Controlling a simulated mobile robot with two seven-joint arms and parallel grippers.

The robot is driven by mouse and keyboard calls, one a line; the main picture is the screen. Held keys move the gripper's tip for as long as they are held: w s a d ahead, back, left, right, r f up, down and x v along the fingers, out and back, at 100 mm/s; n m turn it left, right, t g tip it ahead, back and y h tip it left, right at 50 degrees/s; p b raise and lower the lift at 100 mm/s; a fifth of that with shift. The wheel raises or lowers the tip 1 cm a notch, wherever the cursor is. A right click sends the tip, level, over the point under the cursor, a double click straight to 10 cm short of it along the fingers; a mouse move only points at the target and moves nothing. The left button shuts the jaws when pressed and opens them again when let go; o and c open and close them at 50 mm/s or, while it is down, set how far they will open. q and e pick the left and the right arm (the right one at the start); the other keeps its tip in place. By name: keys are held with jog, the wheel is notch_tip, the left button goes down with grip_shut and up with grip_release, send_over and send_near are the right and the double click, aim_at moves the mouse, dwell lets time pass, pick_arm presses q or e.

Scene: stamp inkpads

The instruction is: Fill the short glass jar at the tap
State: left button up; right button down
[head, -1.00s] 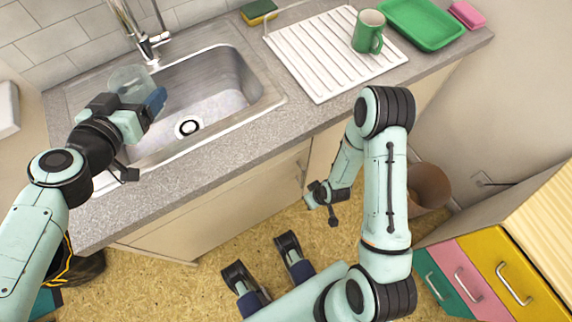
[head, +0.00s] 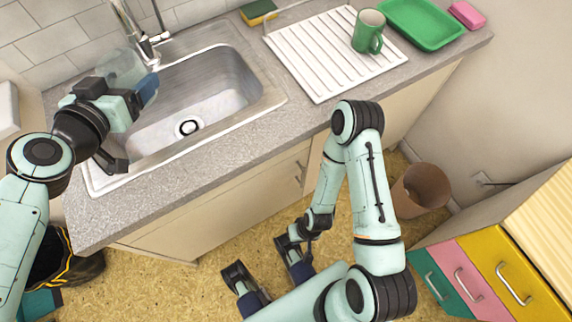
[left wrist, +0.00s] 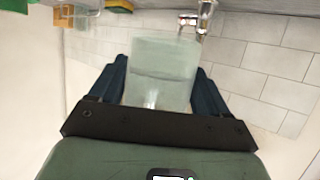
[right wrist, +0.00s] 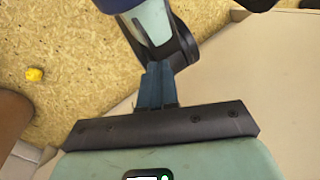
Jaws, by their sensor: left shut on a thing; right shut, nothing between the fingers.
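The clear, faintly greenish glass jar (head: 118,66) is at the left end of the sink, beside the tap's spout. My left gripper is shut on it; in the left wrist view the jar (left wrist: 163,65) stands between the two dark blue fingers (left wrist: 160,88). The chrome tap (head: 137,30) is behind the jar, and it also shows beyond the jar in the left wrist view (left wrist: 203,18). I cannot tell whether the jar's mouth is under the spout or whether it holds water. My right gripper (right wrist: 157,86) is shut and empty, low in front of the cabinet.
The steel sink (head: 215,85) is empty around its drain. To its right are a white drying rack (head: 315,62) with a green mug (head: 368,30), a green tray (head: 425,22) and a pink sponge (head: 466,15). A yellow-green sponge (head: 259,12) lies behind. A brown bin (head: 422,188) stands on the floor.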

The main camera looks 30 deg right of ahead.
pick_arm(q)
jog(key=shift+r, duration=1.2)
